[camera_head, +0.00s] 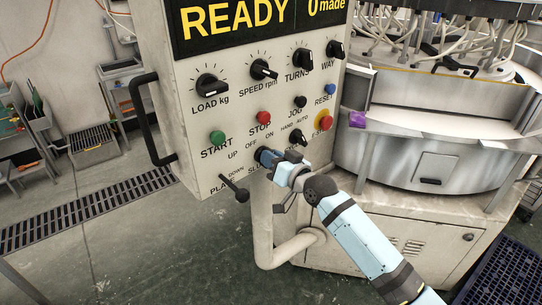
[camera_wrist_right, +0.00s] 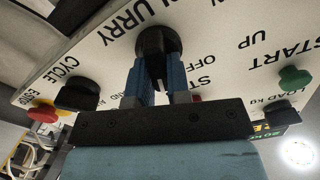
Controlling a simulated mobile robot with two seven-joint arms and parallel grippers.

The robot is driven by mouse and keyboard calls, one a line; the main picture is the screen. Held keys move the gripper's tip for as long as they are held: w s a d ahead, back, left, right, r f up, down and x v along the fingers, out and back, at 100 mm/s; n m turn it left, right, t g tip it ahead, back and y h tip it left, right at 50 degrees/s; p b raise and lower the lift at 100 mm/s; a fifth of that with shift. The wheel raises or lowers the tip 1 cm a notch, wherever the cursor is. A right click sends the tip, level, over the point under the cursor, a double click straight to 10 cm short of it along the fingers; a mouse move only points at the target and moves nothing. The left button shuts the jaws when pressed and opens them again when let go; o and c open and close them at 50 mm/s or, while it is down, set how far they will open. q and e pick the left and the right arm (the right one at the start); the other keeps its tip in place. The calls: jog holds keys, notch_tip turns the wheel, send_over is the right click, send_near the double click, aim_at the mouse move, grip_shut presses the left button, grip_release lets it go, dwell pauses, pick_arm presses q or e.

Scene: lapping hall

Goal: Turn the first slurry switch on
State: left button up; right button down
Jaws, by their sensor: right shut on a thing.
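The slurry switch (camera_wrist_right: 155,45) is a black rotary knob on the cream control panel (camera_head: 178,85). In the wrist view the two blue fingers of my right gripper (camera_wrist_right: 157,78) stand on both sides of the knob and are shut on it. A white line on the knob shows between the fingers, and the word OFF is printed beside it. In the head view my right gripper (camera_head: 268,158) reaches the panel's lower part, under OFF and ON. It hides the knob and most of the SLURRY label there. My left gripper is not in view.
Close by are the red STOP button (camera_head: 264,117), green START button (camera_head: 217,137), hand/auto knob (camera_head: 297,137), emergency stop (camera_head: 324,120) and a black lever (camera_head: 236,188). The display (camera_head: 250,15) reads READY. A round machine (camera_head: 425,155) stands right.

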jog(key=shift+m, duration=0.8)
jog(key=c, duration=1.1)
grip_release()
jog(key=shift+d, duration=0.1)
jog(key=shift+b+v, duration=0.95)
jog(key=shift+v, duration=5.9)
